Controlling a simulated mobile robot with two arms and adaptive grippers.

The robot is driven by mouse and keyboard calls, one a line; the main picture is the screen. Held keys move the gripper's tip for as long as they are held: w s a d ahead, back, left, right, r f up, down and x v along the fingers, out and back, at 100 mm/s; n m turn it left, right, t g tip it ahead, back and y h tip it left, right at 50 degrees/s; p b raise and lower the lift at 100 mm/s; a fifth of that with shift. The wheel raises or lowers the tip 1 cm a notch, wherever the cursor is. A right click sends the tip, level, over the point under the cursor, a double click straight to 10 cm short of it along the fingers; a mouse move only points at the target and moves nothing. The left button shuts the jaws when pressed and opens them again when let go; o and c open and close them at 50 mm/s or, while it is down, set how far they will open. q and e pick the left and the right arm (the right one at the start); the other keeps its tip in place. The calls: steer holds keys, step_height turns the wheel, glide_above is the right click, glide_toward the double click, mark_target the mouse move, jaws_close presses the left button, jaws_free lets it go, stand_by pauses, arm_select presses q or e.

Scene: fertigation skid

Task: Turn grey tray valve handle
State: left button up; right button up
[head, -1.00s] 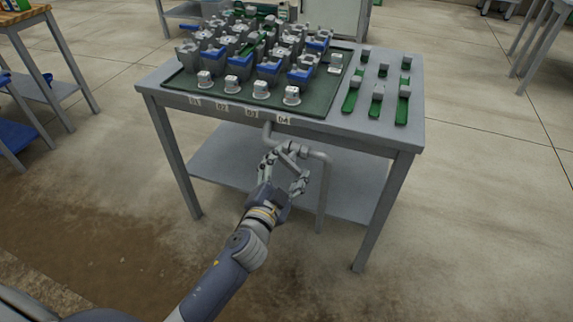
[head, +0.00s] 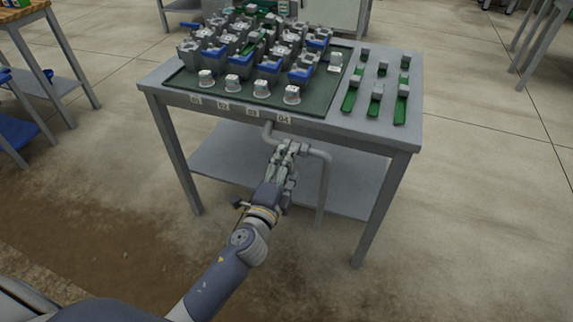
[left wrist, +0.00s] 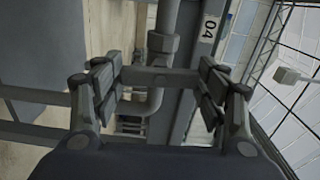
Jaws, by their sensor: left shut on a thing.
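The grey valve handle (left wrist: 160,77) shows in the left wrist view as a short bar across the gap between my fingers, by a grey pipe fitting (left wrist: 162,45). My left gripper (head: 285,152) is below the front edge of the table, under label 04 (head: 284,119). Its fingers are shut on the handle, one at each end of the bar in the left wrist view (left wrist: 160,85). In the head view the fingers mostly hide the handle. The grey pipe (head: 324,185) bends down to the right of the gripper. My right gripper is not in view.
The grey table (head: 350,133) carries a green tray (head: 316,108) with several grey and blue pots. Several green strips with grey blocks (head: 376,103) lie at its right. A lower shelf (head: 225,165) is behind my gripper. The floor in front is clear.

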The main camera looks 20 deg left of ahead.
arm_select(q)
steer(key=shift+m, duration=0.3)
stand_by(0.4)
steer(key=o, duration=1)
steer(key=shift+o, duration=0.2)
steer(key=s, duration=1.2)
steer(key=shift+a, duration=0.2)
